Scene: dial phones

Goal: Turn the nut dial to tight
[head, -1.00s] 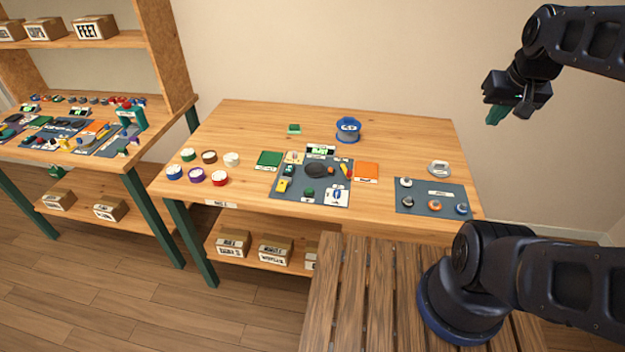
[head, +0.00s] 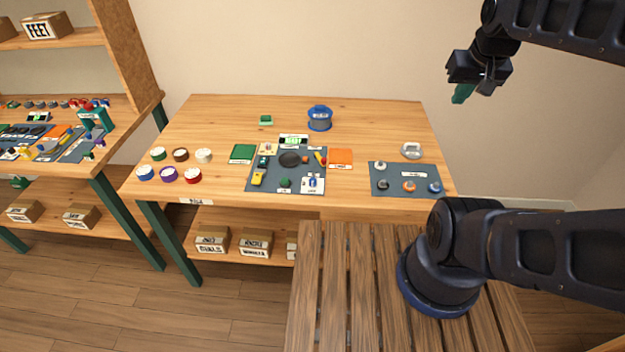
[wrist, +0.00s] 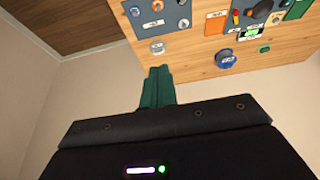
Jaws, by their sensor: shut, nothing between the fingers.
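My gripper (head: 462,93) is shut and empty, its green fingers in the air above and behind the table's right end. In the wrist view its fingertips (wrist: 160,70) are together, with the table beyond them. I cannot read which piece is the nut dial. A small white panel with a blue dial (head: 312,184) sits at the front right of the central grey mat (head: 247,186); its pointer and marks are too small to read. The right grey mat (head: 405,181) carries several small round pieces and a label. My gripper touches none of these.
A blue round pot (head: 320,119) stands at the table's back, also in the wrist view (wrist: 226,58). A pale ring-like piece (head: 411,150) lies behind the right mat. Several coloured round tubs (head: 180,154) stand at the left. The wooden table (head: 220,112) is bare toward its back left.

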